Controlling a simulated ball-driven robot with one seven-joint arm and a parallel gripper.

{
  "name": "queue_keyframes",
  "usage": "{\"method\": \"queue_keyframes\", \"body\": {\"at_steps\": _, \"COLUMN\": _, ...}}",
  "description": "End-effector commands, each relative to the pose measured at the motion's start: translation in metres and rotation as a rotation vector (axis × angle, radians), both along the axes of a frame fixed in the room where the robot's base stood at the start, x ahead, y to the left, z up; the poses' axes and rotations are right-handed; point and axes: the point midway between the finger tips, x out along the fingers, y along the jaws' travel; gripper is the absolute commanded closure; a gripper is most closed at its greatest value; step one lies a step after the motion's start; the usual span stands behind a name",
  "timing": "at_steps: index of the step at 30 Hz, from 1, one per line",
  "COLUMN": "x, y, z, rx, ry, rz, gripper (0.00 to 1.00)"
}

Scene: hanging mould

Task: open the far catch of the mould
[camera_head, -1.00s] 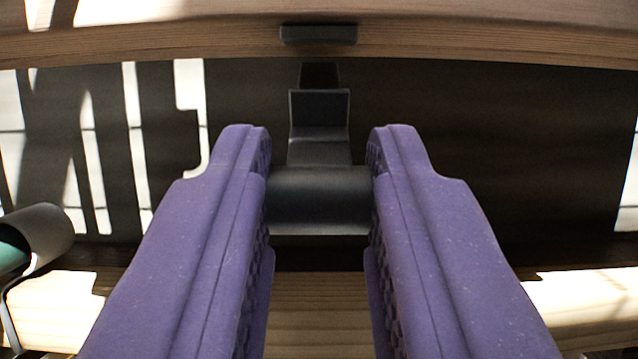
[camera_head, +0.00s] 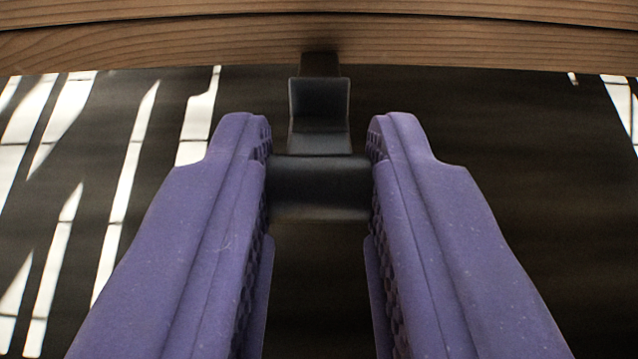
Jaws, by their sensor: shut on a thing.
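My gripper (camera_head: 319,142) has two purple fingers, one on each side of the picture's middle. It is shut on the dark bar of a black catch (camera_head: 320,188), which lies crosswise between the fingertips. Beyond the bar, a black bent arm of the catch (camera_head: 320,115) runs up to the underside of the mould's wooden edge (camera_head: 480,52). The ends of the bar are hidden by the fingers. I cannot tell from this view whether the catch is still hooked.
The wooden edge spans the top of the picture, with a dark seam along it. Below it is a dark surface (camera_head: 530,200) with bright light strips at the left and far right. Nothing else shows beside the fingers.

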Motion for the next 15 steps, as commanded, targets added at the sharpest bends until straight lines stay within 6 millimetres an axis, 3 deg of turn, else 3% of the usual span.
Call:
{"method": "queue_keyframes", "body": {"at_steps": 14, "x": 0.0023, "y": -0.0001, "z": -0.0004, "rx": 0.0, "ry": -0.015, "rz": 0.0, "gripper": 1.0}}
{"method": "queue_keyframes", "body": {"at_steps": 15, "x": 0.0023, "y": -0.0001, "z": -0.0004, "rx": 0.0, "ry": -0.015, "rz": 0.0, "gripper": 0.66}}
